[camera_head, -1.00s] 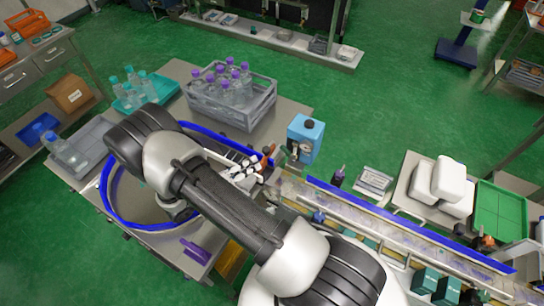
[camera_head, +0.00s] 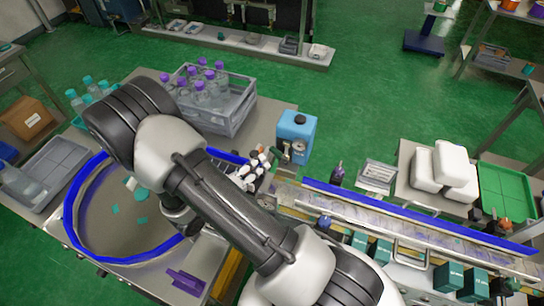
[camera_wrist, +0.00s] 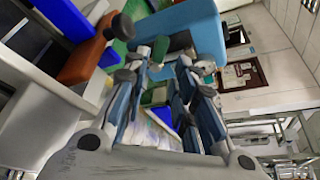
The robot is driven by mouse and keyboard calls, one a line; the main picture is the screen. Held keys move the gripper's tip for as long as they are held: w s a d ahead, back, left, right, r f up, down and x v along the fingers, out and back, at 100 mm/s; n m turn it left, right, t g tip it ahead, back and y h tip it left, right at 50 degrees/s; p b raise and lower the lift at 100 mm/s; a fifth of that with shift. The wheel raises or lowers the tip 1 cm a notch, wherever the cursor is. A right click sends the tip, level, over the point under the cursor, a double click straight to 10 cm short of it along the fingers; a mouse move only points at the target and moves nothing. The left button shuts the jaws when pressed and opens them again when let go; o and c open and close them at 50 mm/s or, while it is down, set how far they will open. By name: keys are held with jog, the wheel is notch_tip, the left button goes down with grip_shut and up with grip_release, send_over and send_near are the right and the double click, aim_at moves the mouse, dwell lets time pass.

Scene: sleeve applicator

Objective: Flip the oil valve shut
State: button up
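A blue oil tank (camera_head: 297,137) with a black cap stands at the table's right edge, just beyond my gripper in the head view. A small metal fitting (camera_head: 297,149) shows on its front; I cannot tell the valve lever's position. My gripper (camera_head: 256,171) is to the left of the tank and a little lower in the picture, with its fingers apart. In the wrist view the fingers (camera_wrist: 165,82) have a narrow gap with nothing clearly held. A blue body (camera_wrist: 180,28), probably the tank, lies beyond the fingertips. A brown-orange part (camera_wrist: 84,62) is left of them.
A blue-rimmed round table (camera_head: 68,205) lies under my arm. A grey crate (camera_head: 235,112) of purple-capped bottles stands behind. A conveyor with a blue rail (camera_head: 400,212) runs right from the gripper. Green floor is clear beyond the tank.

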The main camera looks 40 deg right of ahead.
aim_at(275, 153)
jog(key=b+x, duration=0.1)
jog(key=x, duration=0.6)
jog(key=shift+w+d, duration=0.15)
jog(key=shift+d, duration=0.2)
jog(key=shift+c, duration=0.2)
grip_shut()
